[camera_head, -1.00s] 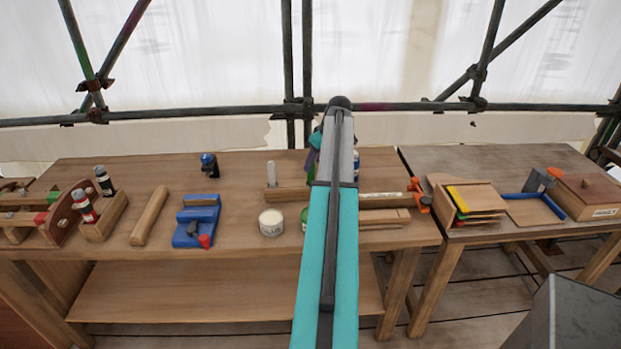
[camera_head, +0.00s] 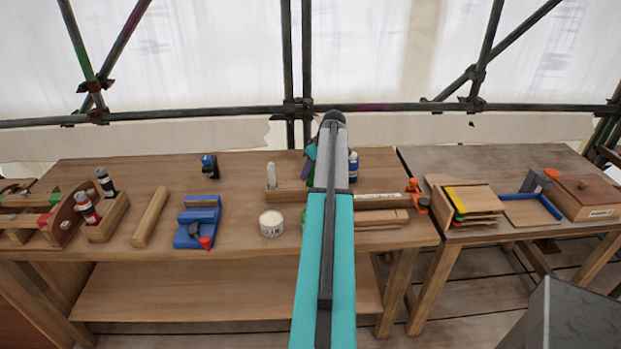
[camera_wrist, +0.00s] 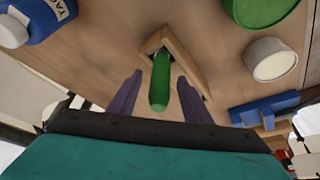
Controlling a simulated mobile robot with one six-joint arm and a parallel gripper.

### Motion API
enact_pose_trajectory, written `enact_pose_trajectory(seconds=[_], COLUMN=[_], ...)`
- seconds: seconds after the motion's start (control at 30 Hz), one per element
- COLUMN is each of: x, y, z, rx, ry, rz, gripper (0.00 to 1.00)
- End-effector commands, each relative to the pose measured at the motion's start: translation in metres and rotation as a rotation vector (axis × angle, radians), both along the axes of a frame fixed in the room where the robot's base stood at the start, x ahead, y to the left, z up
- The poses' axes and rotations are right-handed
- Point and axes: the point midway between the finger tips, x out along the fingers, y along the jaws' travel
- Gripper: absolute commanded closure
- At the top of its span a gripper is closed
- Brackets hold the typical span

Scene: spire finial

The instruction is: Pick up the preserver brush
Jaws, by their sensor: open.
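A green rounded handle (camera_wrist: 160,85), which I take for the preserver brush, shows in the wrist view at a V-shaped wooden piece (camera_wrist: 187,66). Its lower part and bristles are not visible. My gripper (camera_wrist: 159,76) is open, with one purple finger on each side of the handle and gaps between. I cannot tell how far the fingertips are from it in depth. In the head view my arm hides the brush and most of the gripper.
A green tin (camera_wrist: 258,8), a white-lidded glue tin (camera_wrist: 272,60) and a blue bottle (camera_wrist: 42,15) stand close around. The blue bottle also shows in the head view (camera_head: 353,167). A blue mitre box (camera_head: 198,221) lies left.

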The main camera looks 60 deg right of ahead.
Motion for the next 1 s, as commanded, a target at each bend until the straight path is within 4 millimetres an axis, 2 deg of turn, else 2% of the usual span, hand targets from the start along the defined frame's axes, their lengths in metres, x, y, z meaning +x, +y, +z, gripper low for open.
enact_pose_trajectory(seconds=[0.2, 0.7, 0.97, 1.0], x=[0.0031, 0.0035, 0.0037, 0.0039], y=[0.0002, 0.0005, 0.0007, 0.0007], z=[-0.0076, -0.0074, -0.0073, -0.0071], rx=[0.001, 0.001, 0.001, 0.001], ry=[0.001, 0.000, 0.000, 0.000], rz=[0.000, 0.001, 0.001, 0.001], gripper=[0.55, 0.55, 0.99, 1.00])
